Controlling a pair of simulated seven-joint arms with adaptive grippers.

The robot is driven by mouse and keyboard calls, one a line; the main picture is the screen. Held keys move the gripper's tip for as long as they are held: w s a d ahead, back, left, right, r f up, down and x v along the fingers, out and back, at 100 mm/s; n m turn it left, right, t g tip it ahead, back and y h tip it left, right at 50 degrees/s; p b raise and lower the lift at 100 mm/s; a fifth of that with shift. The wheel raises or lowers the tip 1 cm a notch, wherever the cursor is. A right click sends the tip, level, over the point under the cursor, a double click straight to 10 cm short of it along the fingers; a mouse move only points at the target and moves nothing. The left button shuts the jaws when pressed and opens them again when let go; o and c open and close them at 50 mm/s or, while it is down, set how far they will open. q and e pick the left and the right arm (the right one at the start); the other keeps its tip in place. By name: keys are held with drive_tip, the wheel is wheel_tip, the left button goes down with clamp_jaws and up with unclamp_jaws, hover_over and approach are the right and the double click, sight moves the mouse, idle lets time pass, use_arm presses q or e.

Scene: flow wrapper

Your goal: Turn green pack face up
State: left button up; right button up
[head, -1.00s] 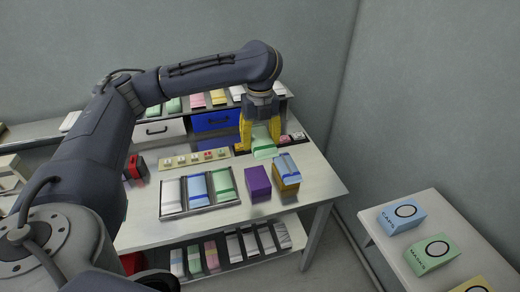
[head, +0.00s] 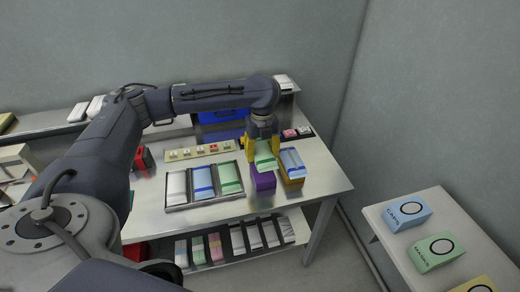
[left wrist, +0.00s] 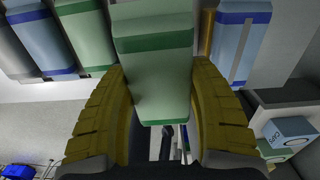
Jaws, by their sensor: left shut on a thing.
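The green pack (head: 265,160) is pale green with a darker green band. My left gripper (head: 263,150) is shut on it and holds it over the purple block (head: 264,181). I cannot tell whether it touches the block. In the left wrist view the green pack (left wrist: 155,75) sits between the two yellow fingers (left wrist: 158,115), its dark band crossing near the top. Which face is up is not clear. My right gripper is not in view.
A blue pack (head: 292,160) lies on an orange-brown block (head: 291,184) just right. A tray (head: 204,203) with white, blue and green packs is to the left. Behind are a button strip (head: 199,152) and a dark holder with pink items (head: 290,133). The table's right end is clear.

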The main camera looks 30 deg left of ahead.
use_arm(q)
drive_tip(key=shift+w+d+f, duration=0.1)
drive_tip(key=shift+w+f, duration=0.05)
drive_tip(key=shift+f, duration=3.05)
drive_tip(key=shift+f, duration=0.3)
drive_tip(key=o, duration=1.3)
drive_tip(key=shift+o, duration=0.2)
drive_tip(key=shift+r, duration=0.1)
wheel_tip(320, 180, up, 12)
drive_tip(key=shift+f, duration=0.1)
